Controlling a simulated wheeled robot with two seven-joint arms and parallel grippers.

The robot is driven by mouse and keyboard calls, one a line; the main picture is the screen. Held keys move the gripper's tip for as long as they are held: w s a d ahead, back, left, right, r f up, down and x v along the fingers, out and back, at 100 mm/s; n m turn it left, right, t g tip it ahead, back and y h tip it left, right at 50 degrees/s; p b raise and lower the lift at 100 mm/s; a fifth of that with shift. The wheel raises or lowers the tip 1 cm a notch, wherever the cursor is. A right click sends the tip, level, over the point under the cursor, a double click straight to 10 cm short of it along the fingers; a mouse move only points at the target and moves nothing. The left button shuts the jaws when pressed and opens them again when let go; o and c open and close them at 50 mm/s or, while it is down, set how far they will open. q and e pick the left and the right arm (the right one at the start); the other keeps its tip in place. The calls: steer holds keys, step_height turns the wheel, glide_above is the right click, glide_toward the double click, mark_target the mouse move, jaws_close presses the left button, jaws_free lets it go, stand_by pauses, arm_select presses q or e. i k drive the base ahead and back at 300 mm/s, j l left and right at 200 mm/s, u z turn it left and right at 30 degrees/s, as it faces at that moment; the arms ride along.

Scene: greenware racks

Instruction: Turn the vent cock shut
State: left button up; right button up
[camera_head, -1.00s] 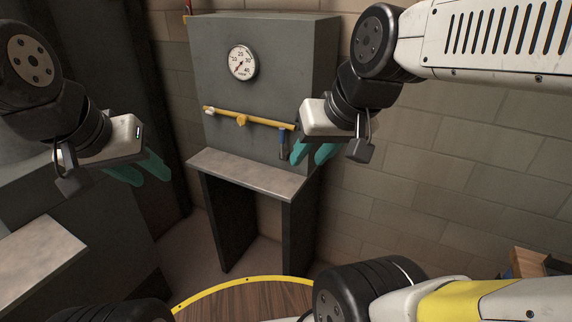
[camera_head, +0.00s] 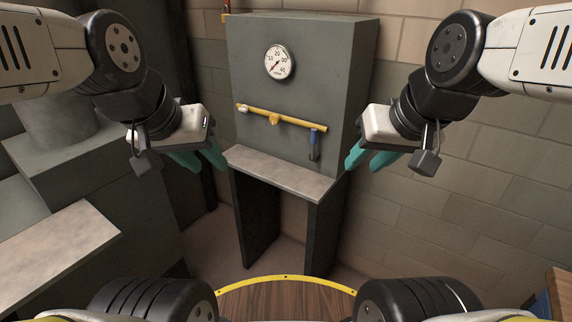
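A yellow pipe (camera_head: 285,120) runs across the front of a grey cabinet, sloping down to the right in the picture. A small white fitting (camera_head: 243,109) sits near the pipe's left end. My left gripper (camera_head: 203,163) has teal fingers spread apart and empty, left of the cabinet. My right gripper (camera_head: 366,163) also has its teal fingers apart and empty, to the right of the blue lever. Neither gripper touches the pipe or lever.
A round gauge (camera_head: 280,62) is on the grey cabinet (camera_head: 330,60) above the pipe. A ledge (camera_head: 280,173) juts out below it. Another grey ledge (camera_head: 58,240) is at the left. A block wall (camera_head: 480,200) stands at the right.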

mark_target(244, 108)
steer(key=i+j+u, duration=0.6)
steer(key=i, duration=0.25)
steer(key=l, duration=0.1)
